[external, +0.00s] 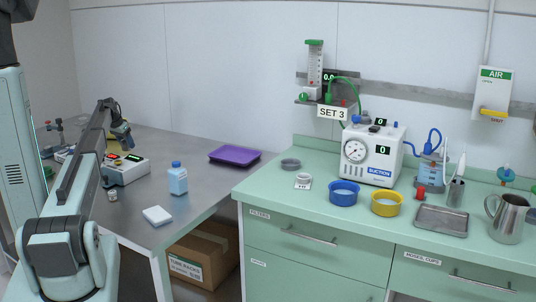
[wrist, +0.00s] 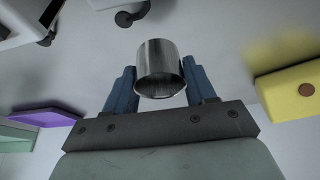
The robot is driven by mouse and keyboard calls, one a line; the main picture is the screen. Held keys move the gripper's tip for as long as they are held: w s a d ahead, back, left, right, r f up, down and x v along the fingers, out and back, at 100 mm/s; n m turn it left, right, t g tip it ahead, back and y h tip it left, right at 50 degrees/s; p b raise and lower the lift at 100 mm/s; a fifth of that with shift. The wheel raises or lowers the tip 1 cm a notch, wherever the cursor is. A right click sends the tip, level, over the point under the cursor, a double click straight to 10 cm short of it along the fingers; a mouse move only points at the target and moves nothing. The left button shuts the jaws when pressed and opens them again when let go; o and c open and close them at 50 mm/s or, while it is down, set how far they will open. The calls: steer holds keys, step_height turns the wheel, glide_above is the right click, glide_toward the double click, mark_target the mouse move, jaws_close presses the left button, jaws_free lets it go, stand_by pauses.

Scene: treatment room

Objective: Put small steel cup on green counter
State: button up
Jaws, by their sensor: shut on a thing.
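The small steel cup (wrist: 160,66) is held between the two blue fingers of my gripper (wrist: 160,80) in the wrist view. My gripper is shut on it, with the cup's open rim facing the camera. In the external view my gripper (external: 124,138) is above the grey table at the left, near the white device; the cup cannot be made out there. The green counter (external: 262,187) is to the right, apart from my gripper.
The grey table (external: 200,192) holds a white device (external: 125,171), a blue bottle (external: 178,180), a white block (external: 157,215) and a purple tray (external: 235,156). The counter carries a suction unit (external: 372,155), a blue bowl (external: 344,193) and a yellow bowl (external: 386,203). Its front left is clear.

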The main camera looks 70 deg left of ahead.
step_height(320, 180, up, 6)
steer(key=shift+f, duration=0.15)
steer(key=shift+w, duration=0.1)
